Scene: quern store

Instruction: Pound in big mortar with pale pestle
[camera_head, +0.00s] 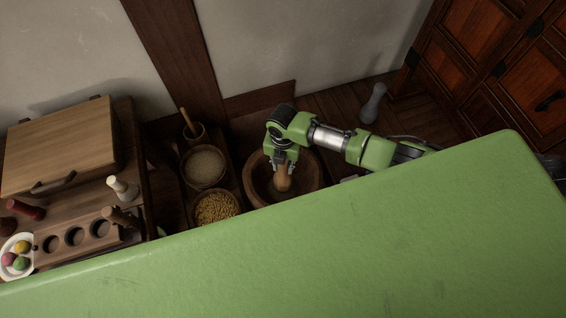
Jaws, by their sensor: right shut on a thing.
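The big mortar (255,179) is a wide, round wooden bowl in the middle of the view. My right gripper (284,168) is above its opening, pointing down and shut on a tan wooden pestle, which I take to be the pale pestle (283,184). The pestle's lower end is inside the mortar's outline. I cannot tell whether it touches the bottom. Part of the mortar's rim is hidden behind my arm and gripper. My left gripper is not in view.
Left of the mortar stand a bowl of pale grain (205,166), a bowl of yellow grain (216,208) and a small mortar (194,133) with a pestle. A holed wooden rack (88,238) is farther left. A grey, waisted object (373,103) stands behind my right arm.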

